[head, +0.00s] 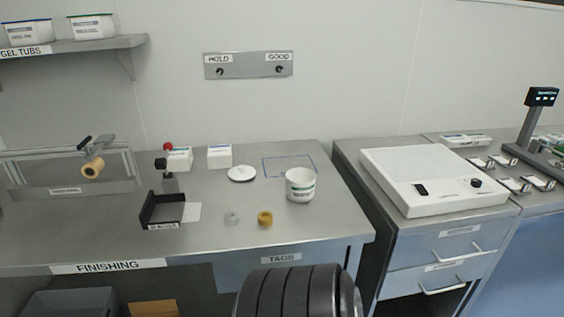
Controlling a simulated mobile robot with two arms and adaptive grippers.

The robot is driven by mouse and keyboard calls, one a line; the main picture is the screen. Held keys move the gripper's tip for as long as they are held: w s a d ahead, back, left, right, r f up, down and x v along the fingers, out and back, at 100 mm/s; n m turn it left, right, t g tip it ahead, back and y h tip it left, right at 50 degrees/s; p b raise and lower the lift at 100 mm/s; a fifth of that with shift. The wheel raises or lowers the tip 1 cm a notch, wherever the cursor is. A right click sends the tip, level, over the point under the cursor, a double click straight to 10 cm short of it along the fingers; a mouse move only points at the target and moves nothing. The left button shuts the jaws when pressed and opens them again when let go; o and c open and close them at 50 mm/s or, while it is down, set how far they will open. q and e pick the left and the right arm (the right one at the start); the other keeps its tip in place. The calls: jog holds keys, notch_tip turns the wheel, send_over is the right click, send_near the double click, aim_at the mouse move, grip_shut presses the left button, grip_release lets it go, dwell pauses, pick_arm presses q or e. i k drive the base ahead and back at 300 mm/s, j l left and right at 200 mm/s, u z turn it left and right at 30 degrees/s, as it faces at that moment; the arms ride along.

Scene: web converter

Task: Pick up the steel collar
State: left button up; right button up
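A small light grey ring-like piece (231,218), which looks like the steel collar, sits on the finishing bench (110,235) near its front edge. A similar small brass-coloured piece (265,218) stands just to its right, apart from it. Neither of my grippers is in view.
A white tub (300,187) stands behind and right of the small pieces, with a white lid (242,174) farther back. A black holder (163,212) is to the left. A white flat machine (432,180) sits on the right-hand cabinet, across a gap.

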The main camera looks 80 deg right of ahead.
aim_at(231, 219)
jog(key=z, duration=2.15)
